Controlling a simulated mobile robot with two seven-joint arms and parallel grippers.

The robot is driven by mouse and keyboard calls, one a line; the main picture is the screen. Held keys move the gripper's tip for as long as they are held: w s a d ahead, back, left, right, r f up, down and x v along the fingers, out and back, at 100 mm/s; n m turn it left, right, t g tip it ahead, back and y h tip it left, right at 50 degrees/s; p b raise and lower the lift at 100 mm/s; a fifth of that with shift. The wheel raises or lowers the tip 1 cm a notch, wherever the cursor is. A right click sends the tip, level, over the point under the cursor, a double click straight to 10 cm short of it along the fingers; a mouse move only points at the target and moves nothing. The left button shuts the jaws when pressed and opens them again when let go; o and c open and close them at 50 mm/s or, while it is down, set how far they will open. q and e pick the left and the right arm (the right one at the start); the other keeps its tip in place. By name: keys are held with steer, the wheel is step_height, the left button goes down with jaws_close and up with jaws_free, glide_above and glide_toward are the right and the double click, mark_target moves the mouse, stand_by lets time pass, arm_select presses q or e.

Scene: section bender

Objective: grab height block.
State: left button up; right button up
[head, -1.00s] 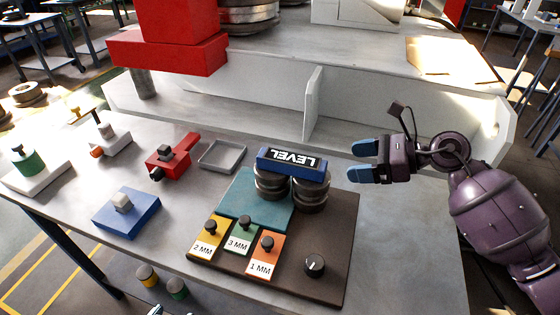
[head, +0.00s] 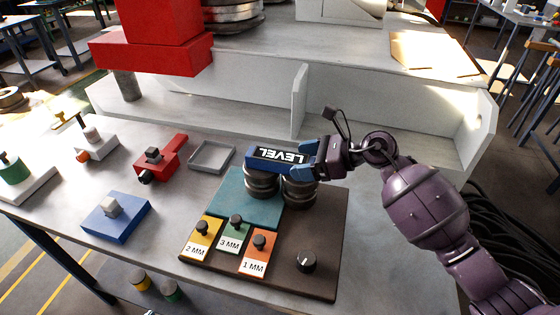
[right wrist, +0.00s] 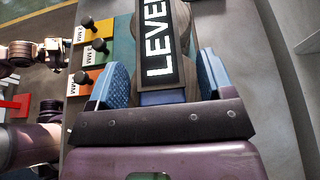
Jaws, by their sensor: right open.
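The plates marked 2 MM (head: 201,240), 3 MM (head: 232,235) and 1 MM (head: 256,253) have black knobs and lie on the brown board. I cannot tell whether one of them is the height block. A blue block lettered LEVEL (head: 283,157) rests across two round metal stacks (head: 299,190). My right gripper (head: 315,155) is open at the right end of the LEVEL block. In the right wrist view its blue fingers stand on either side of that block (right wrist: 160,60), with gaps. A part that looks like my left gripper (right wrist: 55,56) shows small at the left there; its jaws are unclear.
A grey tray (head: 212,156), a red clamp-like piece (head: 160,157) and a blue block with a grey top (head: 115,216) stand left. A pale machine wall (head: 400,125) rises behind.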

steer(key=shift+w+a+f, duration=0.15)
steer(key=shift+a+f, duration=0.1)
steer(key=shift+a, duration=0.35)
steer(key=shift+c, duration=0.3)
steer(key=c, duration=1.2)
steer(key=shift+r, duration=0.1)
jaws_close()
